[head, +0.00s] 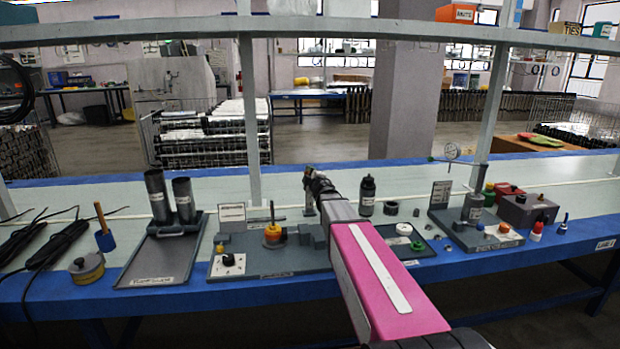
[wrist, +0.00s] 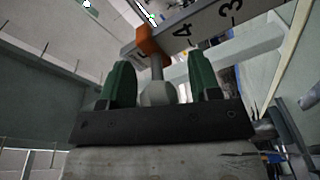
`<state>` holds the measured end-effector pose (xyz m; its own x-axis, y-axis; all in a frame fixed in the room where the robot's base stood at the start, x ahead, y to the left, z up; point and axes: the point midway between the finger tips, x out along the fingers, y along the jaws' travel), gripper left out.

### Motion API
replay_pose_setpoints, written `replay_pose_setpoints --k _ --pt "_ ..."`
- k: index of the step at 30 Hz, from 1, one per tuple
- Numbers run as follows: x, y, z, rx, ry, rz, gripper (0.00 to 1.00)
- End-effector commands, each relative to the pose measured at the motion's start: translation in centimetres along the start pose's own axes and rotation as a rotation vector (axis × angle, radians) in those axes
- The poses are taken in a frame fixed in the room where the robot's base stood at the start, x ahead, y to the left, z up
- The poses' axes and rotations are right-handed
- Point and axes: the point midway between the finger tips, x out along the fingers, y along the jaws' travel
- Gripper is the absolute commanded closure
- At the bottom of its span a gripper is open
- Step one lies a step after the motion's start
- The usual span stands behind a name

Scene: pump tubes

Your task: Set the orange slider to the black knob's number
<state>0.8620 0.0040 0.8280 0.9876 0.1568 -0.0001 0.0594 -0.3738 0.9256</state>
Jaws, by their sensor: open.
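The orange slider (wrist: 150,42) sits on a grey bar (wrist: 205,22) printed with 4 and 3; a partly covered mark lies beside the slider. The slider's stem ends in a grey rounded handle (wrist: 157,93). My gripper (wrist: 160,62) is open, with one green finger on each side of the handle and a gap at both sides. In the head view my gripper (head: 309,192) is at the far end of my pink arm; the slider cannot be made out there. A black knob (head: 228,260) sits on a white plate at the left; its number is too small to read.
A tray with two dark tubes (head: 183,200) stands left.

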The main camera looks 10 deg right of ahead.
Motion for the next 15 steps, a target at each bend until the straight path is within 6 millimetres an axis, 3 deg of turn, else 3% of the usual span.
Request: replay_pose_setpoints --k 1,6,11,15 --pt "0.0 0.0 0.0 0.000 0.000 0.000 0.46" --pt "0.0 0.0 0.0 0.000 0.000 0.000 1.00" --pt "0.0 -0.3 0.1 0.001 0.000 -0.001 1.00" --pt "0.0 -1.9 0.8 0.002 0.001 -0.003 1.00"
